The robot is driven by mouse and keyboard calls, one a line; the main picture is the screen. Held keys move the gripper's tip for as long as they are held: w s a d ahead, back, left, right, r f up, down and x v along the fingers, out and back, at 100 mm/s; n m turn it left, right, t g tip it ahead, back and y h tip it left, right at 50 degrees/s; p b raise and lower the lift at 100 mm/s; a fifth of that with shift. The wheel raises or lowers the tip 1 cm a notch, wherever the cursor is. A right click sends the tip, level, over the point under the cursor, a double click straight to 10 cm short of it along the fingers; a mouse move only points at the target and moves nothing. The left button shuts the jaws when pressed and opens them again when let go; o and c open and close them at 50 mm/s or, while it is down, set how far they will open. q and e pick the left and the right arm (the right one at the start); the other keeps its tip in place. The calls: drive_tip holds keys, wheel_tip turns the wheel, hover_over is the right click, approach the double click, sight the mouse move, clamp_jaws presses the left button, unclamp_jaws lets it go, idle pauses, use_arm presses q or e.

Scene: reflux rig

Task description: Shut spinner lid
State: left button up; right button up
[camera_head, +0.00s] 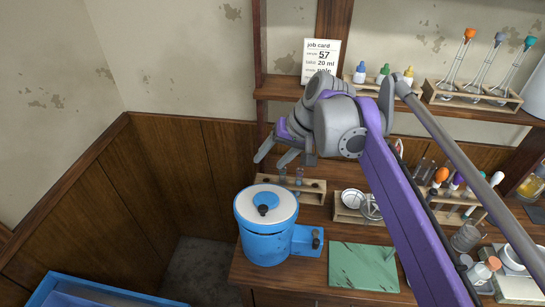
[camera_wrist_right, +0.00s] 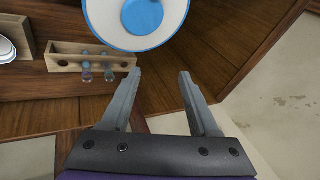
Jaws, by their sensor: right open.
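The spinner (camera_head: 263,242) is a blue drum with a side box, standing at the left end of the bench. Its round white top (camera_head: 282,210) has a blue centre and a dark knob. The lid's exact seating is hard to tell from here. In the right wrist view the white disc with its blue centre (camera_wrist_right: 143,15) is cut off by the upper edge. My right gripper (camera_head: 272,158) is open and empty, above and behind the spinner, apart from it; its two fingers also show in the right wrist view (camera_wrist_right: 160,75). My left gripper is out of view.
A wooden rack (camera_head: 312,190) with small tubes stands behind the spinner. A green mat (camera_head: 362,266) lies to its right. A shelf (camera_head: 300,92) with bottles and flasks runs above. A blue tray (camera_head: 95,288) is at lower left. Wood-panelled walls stand at left.

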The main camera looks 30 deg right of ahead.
drive_tip(key=shift+r, duration=0.1)
drive_tip(key=v, duration=1)
drive_tip(key=shift+s+r, duration=0.15)
drive_tip(key=shift+r, duration=0.1)
drive_tip(key=shift+d, duration=0.15)
